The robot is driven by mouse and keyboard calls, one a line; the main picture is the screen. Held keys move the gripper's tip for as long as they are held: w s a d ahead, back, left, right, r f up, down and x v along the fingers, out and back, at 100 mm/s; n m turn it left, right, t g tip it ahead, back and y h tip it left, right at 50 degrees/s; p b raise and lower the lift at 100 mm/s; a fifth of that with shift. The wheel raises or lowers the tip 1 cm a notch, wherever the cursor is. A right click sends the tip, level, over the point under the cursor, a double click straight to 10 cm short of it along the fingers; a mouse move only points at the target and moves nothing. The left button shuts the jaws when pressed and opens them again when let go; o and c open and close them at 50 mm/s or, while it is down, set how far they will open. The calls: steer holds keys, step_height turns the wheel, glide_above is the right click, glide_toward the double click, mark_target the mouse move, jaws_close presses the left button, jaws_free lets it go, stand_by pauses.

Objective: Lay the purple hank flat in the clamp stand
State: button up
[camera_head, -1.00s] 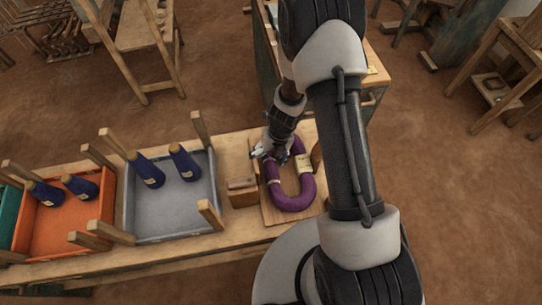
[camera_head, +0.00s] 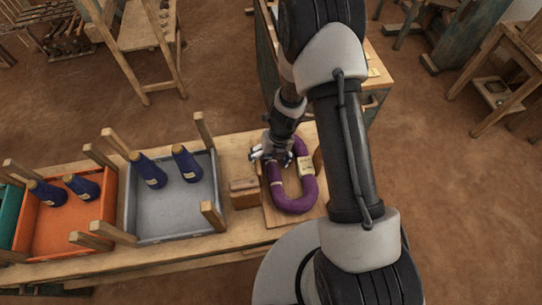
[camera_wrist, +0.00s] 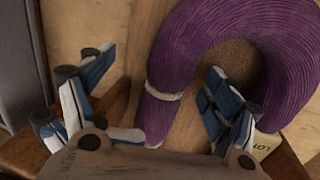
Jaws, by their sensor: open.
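The purple hank (camera_head: 308,188) lies as a U-shaped loop on a wooden board (camera_head: 272,217) at the bench's right end. It has a pale tag and a white tie. My gripper (camera_head: 270,153) is open above the hank's left leg. In the wrist view my gripper (camera_wrist: 155,80) has one finger left of that leg and the other over the loop's inner side; the hank (camera_wrist: 185,55) passes between them. I cannot tell whether they touch it. I cannot tell for sure which wooden part is the clamp stand.
A small wooden block (camera_head: 243,192) stands just left of the board. Farther left are a grey tray (camera_head: 180,214) and an orange tray (camera_head: 66,233), holding blue cones and having wooden posts at their corners. My arm hides the area right of the hank.

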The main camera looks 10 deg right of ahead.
steer(key=shift+s+a+r, duration=0.15)
steer(key=shift+s+r, duration=0.1)
steer(key=shift+s, duration=0.05)
step_height(320, 180, up, 11)
steer(key=d, duration=0.2)
steer(key=shift+w+d, duration=0.25)
steer(key=shift+d, duration=0.05)
steer(key=shift+r, duration=0.1)
